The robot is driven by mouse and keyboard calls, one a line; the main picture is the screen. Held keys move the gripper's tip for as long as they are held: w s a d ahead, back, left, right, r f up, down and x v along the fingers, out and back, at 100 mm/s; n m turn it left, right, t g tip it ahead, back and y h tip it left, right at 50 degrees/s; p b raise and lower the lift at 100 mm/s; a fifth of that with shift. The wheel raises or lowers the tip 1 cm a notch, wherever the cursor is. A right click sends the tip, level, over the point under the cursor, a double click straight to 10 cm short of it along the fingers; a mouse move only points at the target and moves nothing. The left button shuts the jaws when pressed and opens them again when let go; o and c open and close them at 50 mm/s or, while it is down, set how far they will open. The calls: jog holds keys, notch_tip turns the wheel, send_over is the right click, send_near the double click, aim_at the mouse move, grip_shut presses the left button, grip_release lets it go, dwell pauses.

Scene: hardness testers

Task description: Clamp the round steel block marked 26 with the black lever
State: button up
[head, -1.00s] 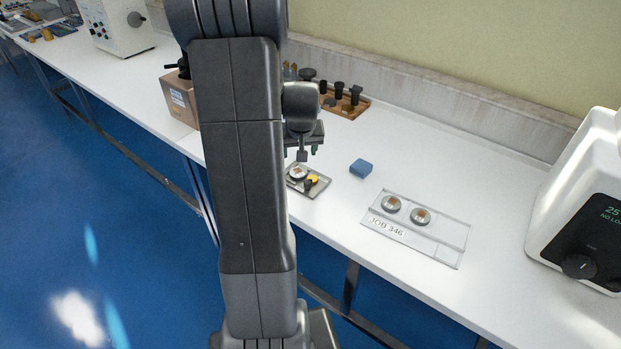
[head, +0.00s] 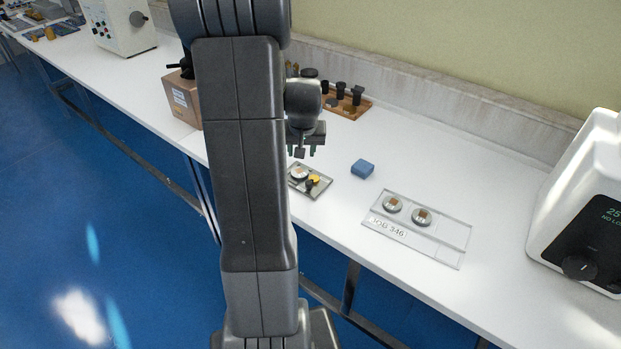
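A small metal fixture (head: 322,188) lies on the bench just right of my arm, which hides its left part. A round steel block (head: 299,172) sits on it; its marking is too small to read. A yellow part (head: 314,178) and a small black part (head: 309,186), which looks like the lever, are beside the block, to its right and front. My gripper (head: 304,152) points down above the back of the fixture, apart from the block and lever. Its fingers look spread, with nothing visible between them.
A blue block (head: 362,168) lies right of the fixture. A clear tray (head: 448,252) labelled JOB 346 holds two round pieces. A wooden rack (head: 362,105) with black-topped tools stands behind, a cardboard box (head: 182,100) left, a white tester (head: 590,205) right. Bench between is clear.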

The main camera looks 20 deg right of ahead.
aim_at(309, 182)
notch_tip(309, 182, up, 4)
jog(key=s+d+m+g+p, duration=0.2)
jog(key=m+g, duration=0.2)
jog(key=m, duration=0.7)
jog(key=f, duration=0.4)
jog(key=f+p, duration=0.1)
jog(key=f, duration=0.8)
jog(key=shift+w+a+f, duration=0.2)
jog(key=shift+a+f, duration=0.05)
jog(key=shift+f, duration=0.05)
grip_shut()
